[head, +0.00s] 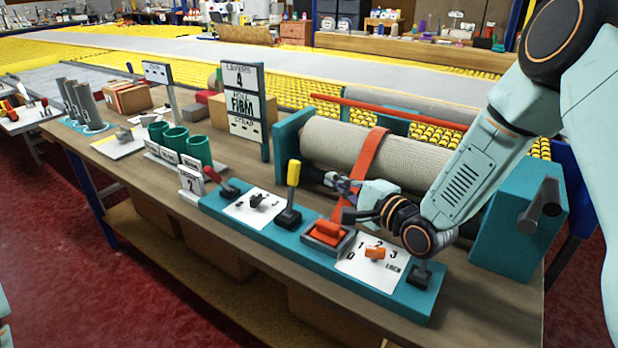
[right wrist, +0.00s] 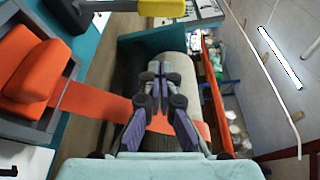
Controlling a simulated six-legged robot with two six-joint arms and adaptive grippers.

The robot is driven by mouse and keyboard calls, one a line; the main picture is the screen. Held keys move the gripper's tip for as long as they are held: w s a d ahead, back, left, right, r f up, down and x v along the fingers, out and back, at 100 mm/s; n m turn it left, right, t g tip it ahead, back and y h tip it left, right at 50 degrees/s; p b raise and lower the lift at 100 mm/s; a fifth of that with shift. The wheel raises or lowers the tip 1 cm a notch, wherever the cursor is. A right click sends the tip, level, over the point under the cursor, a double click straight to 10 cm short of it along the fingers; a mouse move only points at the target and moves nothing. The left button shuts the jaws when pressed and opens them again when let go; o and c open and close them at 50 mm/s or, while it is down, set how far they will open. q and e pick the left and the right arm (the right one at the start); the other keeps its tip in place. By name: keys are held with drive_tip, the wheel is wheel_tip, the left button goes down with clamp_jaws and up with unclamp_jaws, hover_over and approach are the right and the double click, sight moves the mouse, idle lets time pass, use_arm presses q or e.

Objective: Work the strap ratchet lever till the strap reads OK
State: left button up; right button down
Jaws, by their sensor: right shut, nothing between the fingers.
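The strap ratchet (head: 327,236) has an orange lever handle and sits in a grey housing on the teal control panel (head: 390,287). It also shows at the left of the right wrist view (right wrist: 32,72). The orange strap (head: 369,155) runs from it up over the beige rug roll (head: 330,145). My right gripper (head: 332,181) is shut and empty, in front of the roll and above and behind the ratchet, apart from the lever. In the right wrist view its closed fingers (right wrist: 160,72) cover part of the strap. The sign board (head: 243,105) reads FIRM in its middle; its lowest strap line is too small to read.
On the panel stand a yellow-handled lever (head: 293,174), a red-handled lever (head: 213,174), an orange dial knob (head: 375,253) and a small black lever (head: 422,276). A teal end block (head: 515,235) stands right of the roll. Green cups (head: 175,140) stand further left.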

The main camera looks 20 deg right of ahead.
sight(294, 173)
drive_tip(key=w+a+b, duration=0.1)
drive_tip(key=w+a, duration=0.2)
drive_tip(key=a, duration=0.2)
drive_tip(key=shift+w+r, duration=0.25)
idle(0.4)
